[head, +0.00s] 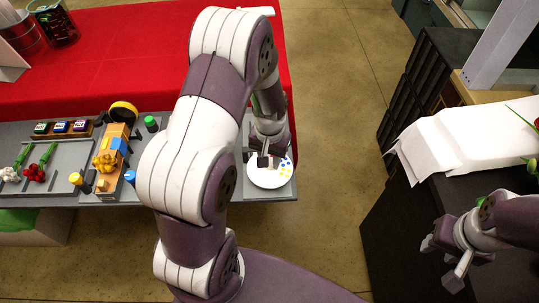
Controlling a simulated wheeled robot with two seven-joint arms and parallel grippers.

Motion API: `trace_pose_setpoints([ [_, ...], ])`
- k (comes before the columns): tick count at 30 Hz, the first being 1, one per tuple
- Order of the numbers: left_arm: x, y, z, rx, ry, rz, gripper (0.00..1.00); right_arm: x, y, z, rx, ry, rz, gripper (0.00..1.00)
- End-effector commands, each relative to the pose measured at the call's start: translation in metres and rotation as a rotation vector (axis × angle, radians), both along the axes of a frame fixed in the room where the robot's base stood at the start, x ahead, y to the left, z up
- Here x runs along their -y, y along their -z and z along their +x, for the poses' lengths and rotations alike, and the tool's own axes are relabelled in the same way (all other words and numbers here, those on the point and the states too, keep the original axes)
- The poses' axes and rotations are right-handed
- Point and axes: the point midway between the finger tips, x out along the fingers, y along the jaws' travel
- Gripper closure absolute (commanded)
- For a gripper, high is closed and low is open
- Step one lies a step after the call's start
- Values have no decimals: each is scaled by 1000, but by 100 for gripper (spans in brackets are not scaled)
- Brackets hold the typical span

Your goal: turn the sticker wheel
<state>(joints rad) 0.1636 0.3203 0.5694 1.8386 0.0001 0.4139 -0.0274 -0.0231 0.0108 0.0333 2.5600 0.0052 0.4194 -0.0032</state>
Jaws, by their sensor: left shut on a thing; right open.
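The sticker wheel (258,179) is a white disc with small blue and yellow dots, lying at the right end of the grey bench. My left gripper (265,161) reaches down over the wheel's upper middle and is shut on it. The exact part between the fingers is too small to make out, and the gripper and wrist hide the wheel's far part. My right gripper (451,257) is open and empty at the lower right, away from the wheel, beside the dark cabinet.
Red and white flowers (34,173) with green stems lie on the grey bench (60,198) at left. A wooden stand (112,160) with yellow pieces, a green-capped bottle (151,124) and ink blocks (61,127) are nearby. White paper (460,140) covers the dark cabinet at right.

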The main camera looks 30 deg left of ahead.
Motion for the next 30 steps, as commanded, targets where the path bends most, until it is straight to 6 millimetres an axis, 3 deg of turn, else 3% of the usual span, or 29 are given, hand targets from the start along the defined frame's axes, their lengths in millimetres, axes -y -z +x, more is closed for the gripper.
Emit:
trace_pose_setpoints([
  [30,0,-1,1,3,-938,-1,99,0,-31,0,0,0,0,57],
])
